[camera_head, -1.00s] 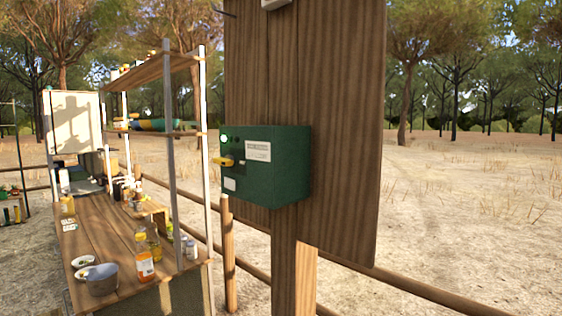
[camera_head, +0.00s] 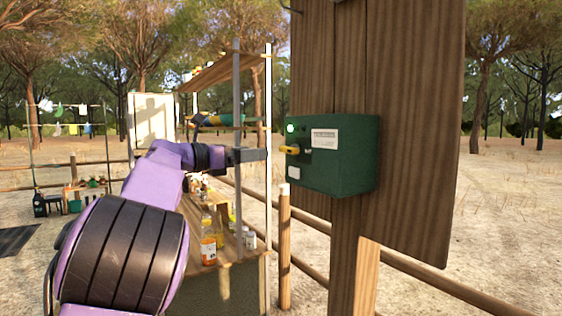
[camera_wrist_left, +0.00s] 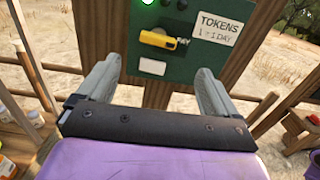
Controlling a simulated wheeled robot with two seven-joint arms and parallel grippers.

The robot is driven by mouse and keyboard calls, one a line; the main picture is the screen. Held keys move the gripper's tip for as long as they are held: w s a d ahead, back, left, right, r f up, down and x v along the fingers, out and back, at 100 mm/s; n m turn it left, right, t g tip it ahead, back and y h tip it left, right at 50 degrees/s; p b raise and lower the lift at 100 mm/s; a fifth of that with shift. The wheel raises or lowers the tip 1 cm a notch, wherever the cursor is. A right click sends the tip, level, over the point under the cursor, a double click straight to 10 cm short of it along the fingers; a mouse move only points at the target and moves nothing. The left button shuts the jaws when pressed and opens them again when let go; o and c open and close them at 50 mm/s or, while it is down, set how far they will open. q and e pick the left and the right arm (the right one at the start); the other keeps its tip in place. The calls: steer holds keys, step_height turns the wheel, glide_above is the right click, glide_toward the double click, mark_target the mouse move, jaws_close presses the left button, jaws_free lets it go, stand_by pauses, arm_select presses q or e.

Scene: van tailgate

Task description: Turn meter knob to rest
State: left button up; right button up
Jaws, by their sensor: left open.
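The green meter box (camera_head: 340,165) is fixed to a wooden post and board. Its yellow knob (camera_head: 290,150) sticks out from the front, below a lit green lamp. In the left wrist view the knob (camera_wrist_left: 163,40) lies roughly level, beside a label reading "TOKENS 1 = 1 DAY". My left gripper (camera_head: 257,154) is in front of the box, apart from the knob. In the left wrist view its two fingers (camera_wrist_left: 158,80) are spread wide with nothing between them, and the knob shows beyond them. My right gripper is not in view.
The wooden board (camera_head: 415,120) rises behind the box. A metal shelf post (camera_head: 268,110) and a wooden counter with bottles (camera_head: 208,245) stand beyond my left arm. Fence rails (camera_head: 420,278) run behind the post. Open sandy ground lies to the right.

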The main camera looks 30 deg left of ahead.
mark_target(285, 148)
arm_select(q)
steer(key=shift+m, duration=0.4)
steer(key=p+x, duration=0.2)
steer(key=x, duration=0.1)
steer(key=p+x, duration=0.1)
steer(key=x, duration=0.2)
steer(key=r+p+x, duration=0.1)
steer(key=p+x, duration=0.1)
steer(key=x, duration=0.1)
steer(key=shift+w+p, duration=0.25)
steer(key=shift+p, duration=0.1)
steer(key=shift+w+d+f, duration=0.1)
steer(key=shift+w+f, duration=0.15)
steer(key=shift+w, duration=0.1)
steer(key=c, duration=1.1)
steer(key=shift+o, duration=0.3)
